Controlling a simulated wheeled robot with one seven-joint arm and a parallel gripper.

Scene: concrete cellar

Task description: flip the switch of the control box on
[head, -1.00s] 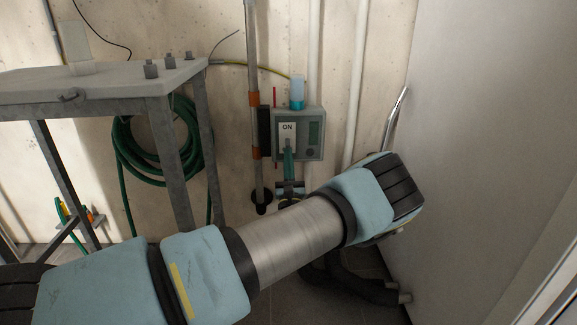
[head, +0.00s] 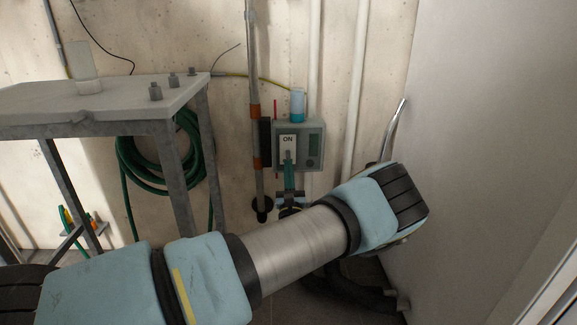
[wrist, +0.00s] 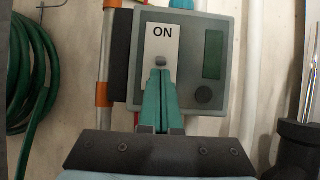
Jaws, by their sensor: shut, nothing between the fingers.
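The control box (head: 311,133) is a grey box on the concrete wall, with a white plate marked ON, a dark green display and a round dark button. It fills the upper middle of the wrist view (wrist: 212,108). The switch (wrist: 161,61) shows as a small grey nub on the white plate, below the word ON. My gripper (wrist: 160,72) is shut and empty, with its green fingertips just below the nub; I cannot tell whether they touch it. In the head view my gripper (head: 288,165) points up at the plate's lower part. The lower plate is hidden behind the fingers.
A metal table (head: 120,108) stands at the left. A coiled green hose (head: 140,150) hangs on the wall behind it. A vertical pipe with orange clamps (head: 253,135) runs left of the box. A pale panel (head: 480,150) closes off the right.

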